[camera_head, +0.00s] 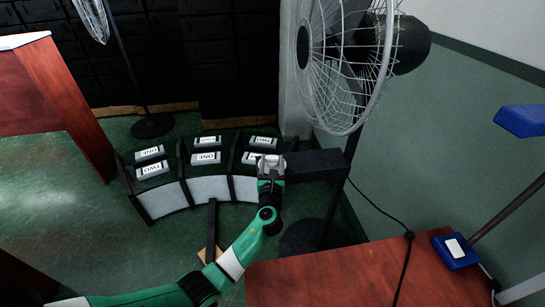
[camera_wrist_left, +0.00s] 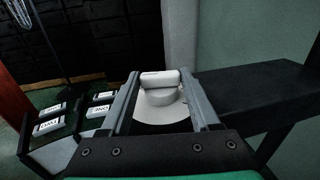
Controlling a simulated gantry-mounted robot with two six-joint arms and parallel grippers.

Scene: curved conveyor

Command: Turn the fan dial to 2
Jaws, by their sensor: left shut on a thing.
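The fan (camera_head: 343,60) stands at the top right of the head view, with a wire cage and a dark motor housing. Its white dial (camera_wrist_left: 161,88) shows in the left wrist view as a raised grip bar on a round base, at the end of a dark arm-like box (camera_wrist_left: 255,92). My left gripper (camera_head: 271,165) reaches the dial from the front, and its two grey fingers stand on either side of the dial, shut on it. No number marks on the dial are legible. My right gripper is in neither view.
A curved conveyor (camera_head: 165,199) with labelled boxes, marked ONE and TWO, lies left of the dial. A reddish wooden table (camera_head: 330,280) with a black cable is at the front right. A blue-based lamp (camera_head: 455,250) stands on it. Green floor (camera_head: 60,200) is clear at left.

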